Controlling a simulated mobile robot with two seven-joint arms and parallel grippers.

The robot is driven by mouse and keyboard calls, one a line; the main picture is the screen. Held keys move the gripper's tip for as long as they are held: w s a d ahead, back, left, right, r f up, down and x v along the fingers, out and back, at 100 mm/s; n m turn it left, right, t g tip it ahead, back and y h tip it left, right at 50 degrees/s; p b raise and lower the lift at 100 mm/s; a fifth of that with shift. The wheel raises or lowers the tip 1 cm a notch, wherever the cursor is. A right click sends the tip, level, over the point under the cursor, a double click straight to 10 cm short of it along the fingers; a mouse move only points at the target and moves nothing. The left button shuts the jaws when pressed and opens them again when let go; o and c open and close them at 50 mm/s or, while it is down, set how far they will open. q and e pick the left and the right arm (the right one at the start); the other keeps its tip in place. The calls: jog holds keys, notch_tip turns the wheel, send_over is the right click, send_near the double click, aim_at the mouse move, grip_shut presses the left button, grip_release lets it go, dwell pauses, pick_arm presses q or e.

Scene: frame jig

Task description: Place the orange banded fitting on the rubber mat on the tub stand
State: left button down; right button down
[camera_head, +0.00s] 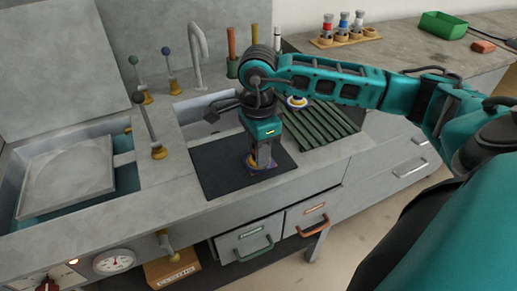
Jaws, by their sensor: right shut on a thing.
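The black rubber mat (214,168) lies flat on the grey tub stand (158,197), in front of the sink. My right gripper (261,158) comes down from above over the mat's right half, pointing downward. It is shut on a small fitting (252,165) with orange and a purple-blue rim, which I take for the orange banded fitting. My fingers hide most of it. It is at or just above the mat; I cannot tell whether it touches. My left gripper is out of view.
A ribbed green drainer (325,126) lies right of the mat, with another purple-rimmed fitting (298,102) on it. Taps and levers stand behind and left. A wooden rack (345,37) with small bottles and a green tray (442,25) are at the back right.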

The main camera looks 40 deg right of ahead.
jog(key=shift+f, duration=0.15)
jog(key=c, duration=0.8)
grip_release()
jog(key=shift+c, duration=0.2)
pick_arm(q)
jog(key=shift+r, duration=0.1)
pick_arm(e)
jog(key=shift+r, duration=0.45)
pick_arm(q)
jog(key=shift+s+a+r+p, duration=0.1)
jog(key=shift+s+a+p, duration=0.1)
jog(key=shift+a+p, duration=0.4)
pick_arm(e)
notch_tip(320, 180, up, 12)
jog(key=shift+f, duration=0.2)
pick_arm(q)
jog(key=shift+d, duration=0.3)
